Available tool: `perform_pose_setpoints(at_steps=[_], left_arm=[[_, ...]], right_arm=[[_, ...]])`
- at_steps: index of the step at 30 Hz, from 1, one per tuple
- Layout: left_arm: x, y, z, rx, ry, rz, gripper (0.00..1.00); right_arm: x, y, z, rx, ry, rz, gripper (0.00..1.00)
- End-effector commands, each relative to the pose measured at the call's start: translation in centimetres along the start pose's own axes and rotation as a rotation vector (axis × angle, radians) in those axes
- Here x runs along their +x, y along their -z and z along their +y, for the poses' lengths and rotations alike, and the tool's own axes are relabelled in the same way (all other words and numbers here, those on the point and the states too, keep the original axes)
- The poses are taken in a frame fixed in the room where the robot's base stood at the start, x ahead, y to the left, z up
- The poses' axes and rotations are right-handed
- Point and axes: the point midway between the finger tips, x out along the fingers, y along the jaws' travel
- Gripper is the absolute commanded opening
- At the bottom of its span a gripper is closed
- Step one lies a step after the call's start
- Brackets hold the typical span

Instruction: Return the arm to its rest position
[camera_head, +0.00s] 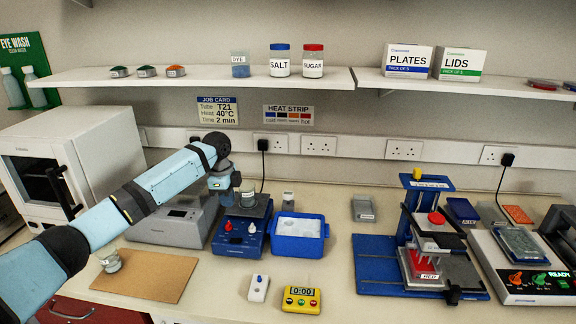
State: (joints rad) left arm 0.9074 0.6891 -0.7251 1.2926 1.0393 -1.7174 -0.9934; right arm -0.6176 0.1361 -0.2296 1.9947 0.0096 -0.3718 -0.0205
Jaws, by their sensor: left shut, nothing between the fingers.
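My left arm reaches in from the left, pale blue with dark joints. Its left gripper (227,197) points down over the blue device with the knobs (240,236). The gripper is shut and empty. A small labelled vessel (248,198) stands at that device's plate, just right of the gripper. I cannot tell whether the fingers touch the vessel or the device. My right gripper is not in view.
A blue tub (300,236) stands right of the device, with a yellow timer (301,299) in front. A grey instrument (172,224) and white oven (75,160) are at left. A blue press (420,250) is at right. The shelf (200,78) hangs above.

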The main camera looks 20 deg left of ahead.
Motion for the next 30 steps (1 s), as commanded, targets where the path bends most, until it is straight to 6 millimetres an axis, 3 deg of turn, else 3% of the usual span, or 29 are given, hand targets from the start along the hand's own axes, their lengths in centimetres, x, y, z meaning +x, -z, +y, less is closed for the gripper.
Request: perform_pose_setpoints(at_steps=[5,8,12,18,24,30], left_arm=[[1.2,0.8,0.8,0.003,-0.003,0.000,0.00],[4.0,2.8,3.0,0.001,-0.005,-0.002,0.00],[9.4,6.7,8.6,-0.029,0.003,0.011,0.00],[14.8,10.9,17.8,-0.141,0.037,0.069,0.00],[17.0,12.4,26.8,-0.334,0.074,0.144,0.00],[16.7,11.3,34.8,-0.601,0.117,0.201,0.00]], right_arm=[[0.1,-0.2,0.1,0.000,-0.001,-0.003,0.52],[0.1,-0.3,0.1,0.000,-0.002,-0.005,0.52],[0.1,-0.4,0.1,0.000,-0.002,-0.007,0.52],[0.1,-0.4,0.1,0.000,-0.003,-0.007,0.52],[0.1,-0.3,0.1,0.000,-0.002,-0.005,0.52],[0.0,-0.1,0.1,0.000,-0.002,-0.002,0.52]])
